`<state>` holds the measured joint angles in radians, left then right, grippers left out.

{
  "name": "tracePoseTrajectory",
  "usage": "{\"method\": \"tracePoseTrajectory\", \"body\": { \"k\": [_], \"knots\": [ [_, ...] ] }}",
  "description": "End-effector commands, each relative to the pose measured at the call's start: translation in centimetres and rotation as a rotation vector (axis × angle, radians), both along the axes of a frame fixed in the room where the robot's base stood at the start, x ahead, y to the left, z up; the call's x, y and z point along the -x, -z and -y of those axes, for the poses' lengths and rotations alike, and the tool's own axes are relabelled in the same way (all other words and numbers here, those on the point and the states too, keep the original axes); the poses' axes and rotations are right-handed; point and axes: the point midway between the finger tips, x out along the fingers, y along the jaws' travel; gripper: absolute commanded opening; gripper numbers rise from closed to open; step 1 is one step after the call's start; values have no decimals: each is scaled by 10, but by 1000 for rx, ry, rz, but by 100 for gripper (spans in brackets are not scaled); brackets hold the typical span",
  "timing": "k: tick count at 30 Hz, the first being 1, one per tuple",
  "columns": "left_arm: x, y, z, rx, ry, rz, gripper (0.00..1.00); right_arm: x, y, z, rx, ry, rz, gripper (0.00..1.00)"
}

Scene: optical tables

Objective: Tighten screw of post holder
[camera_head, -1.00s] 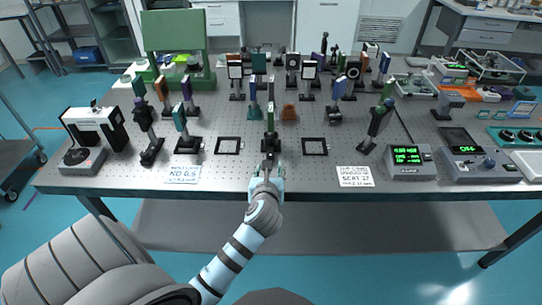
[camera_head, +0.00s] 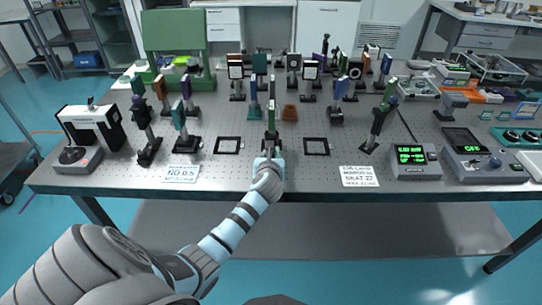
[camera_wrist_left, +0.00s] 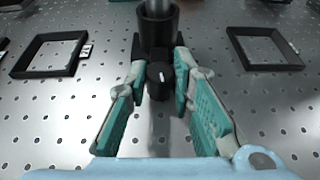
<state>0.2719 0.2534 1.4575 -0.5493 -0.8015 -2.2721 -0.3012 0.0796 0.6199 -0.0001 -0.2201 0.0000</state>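The post holder (camera_wrist_left: 158,22) stands upright on the table, dark and cylindrical with a metal post in it. Its black screw knob (camera_wrist_left: 159,80) with a white mark faces my left wrist camera. In the head view a green-edged optic (camera_head: 271,117) stands on this post. My left gripper (camera_wrist_left: 158,88) has its two teal-padded fingers on either side of the knob, with a visible gap on each side. It is open. In the head view the left gripper (camera_head: 269,158) is at the front of the post's base, partly hidden by my arm. My right gripper is out of view.
Black square frames lie flat to the left (camera_head: 228,145) and right (camera_head: 316,147) of the post. Labels lie near the table's front edge, at left (camera_head: 181,174) and right (camera_head: 359,176). Several other mounted optics stand behind. The perforated tabletop (camera_head: 240,174) is clear beside my arm.

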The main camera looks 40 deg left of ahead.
Motion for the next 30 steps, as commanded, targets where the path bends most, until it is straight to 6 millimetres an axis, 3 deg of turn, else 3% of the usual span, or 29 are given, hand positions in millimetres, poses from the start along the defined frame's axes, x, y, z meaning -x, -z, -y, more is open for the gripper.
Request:
{"method": "tracePoseTrajectory", "body": {
  "k": [5, 14, 21, 22, 25, 30],
  "knots": [
    [0, 0, 0, 1, -8, -1, 0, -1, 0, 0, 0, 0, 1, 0],
    [-3, 1, 3, 1, -265, -1, 0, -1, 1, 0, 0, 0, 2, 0],
    [-2, 0, 3, 0, -274, 0, 0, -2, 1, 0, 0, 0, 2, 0],
    [-2, 0, 3, 0, -274, 0, 23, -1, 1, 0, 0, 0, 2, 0],
    [-2, 0, 3, 0, -274, 0, 39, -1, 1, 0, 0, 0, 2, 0],
    [-2, 0, 3, 0, -273, 0, 42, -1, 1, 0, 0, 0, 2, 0]
  ]
}}
